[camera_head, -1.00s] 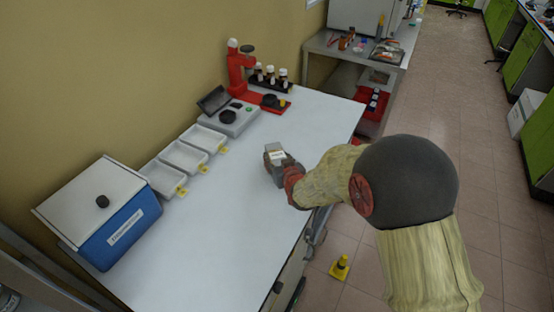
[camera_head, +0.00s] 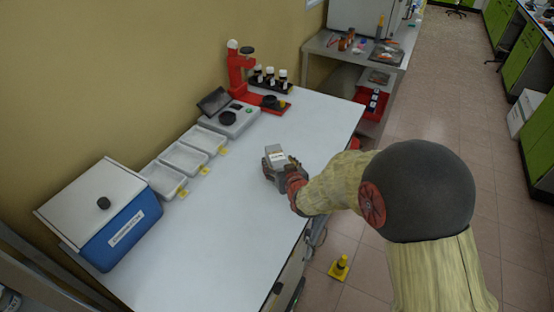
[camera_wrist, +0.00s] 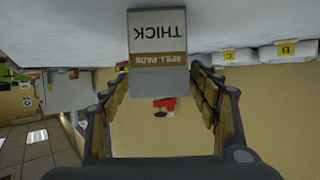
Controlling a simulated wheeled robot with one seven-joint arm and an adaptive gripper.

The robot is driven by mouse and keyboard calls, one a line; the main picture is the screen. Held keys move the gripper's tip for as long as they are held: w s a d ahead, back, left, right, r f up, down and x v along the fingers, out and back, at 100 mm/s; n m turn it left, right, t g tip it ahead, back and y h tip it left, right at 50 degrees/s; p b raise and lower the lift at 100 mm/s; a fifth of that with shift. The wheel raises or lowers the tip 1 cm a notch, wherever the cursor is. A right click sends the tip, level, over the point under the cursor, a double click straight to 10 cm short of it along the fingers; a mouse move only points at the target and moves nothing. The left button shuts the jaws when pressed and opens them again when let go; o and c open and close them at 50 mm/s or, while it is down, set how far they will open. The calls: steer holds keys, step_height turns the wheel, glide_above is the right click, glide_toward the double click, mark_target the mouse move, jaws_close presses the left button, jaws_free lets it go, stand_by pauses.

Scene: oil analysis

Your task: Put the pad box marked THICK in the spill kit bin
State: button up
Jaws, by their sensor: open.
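The pad box (camera_wrist: 157,40) shows upside down in the wrist view, with THICK and SPILL PADS printed on its face. In the head view the box (camera_head: 275,153) is on the white bench, partly hidden by my gripper (camera_head: 281,168). My gripper (camera_wrist: 158,72) is open, with one finger on either side of the box's near end in the wrist view. I cannot tell whether the fingers touch it. A red bin (camera_head: 362,97) is low beneath the far table; no readable label confirms it as the spill kit bin.
A blue lidded box (camera_head: 125,235), several white trays (camera_head: 183,157), a scale (camera_head: 228,117) and a red stand (camera_head: 236,70) line the wall side. The bench (camera_head: 215,235) has free room in front. A yellow cone (camera_head: 340,268) stands on the floor.

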steer(key=s+d+r+g, duration=0.2)
steer(key=s+r, duration=0.4)
steer(key=s, duration=0.3)
steer(key=s+d+r+m+g+h+p, duration=0.1)
steer(key=s+d+r, duration=0.4)
steer(key=s, duration=0.5)
steer(key=s+d+r+m+g+h, duration=0.1)
steer(key=s+d+r+g, duration=0.1)
steer(key=s+d+r, duration=0.2)
steer(key=s+r, duration=0.3)
steer(key=s, duration=0.3)
steer(key=shift+g+p, duration=0.4)
steer(key=shift+o, duration=0.4)
steer(key=s+r+g, duration=0.1)
steer(key=s, duration=0.8)
steer(key=shift+d+r+g+h, duration=0.2)
steer(key=shift+d+g+h, duration=0.1)
steer(key=shift+d+g, duration=0.1)
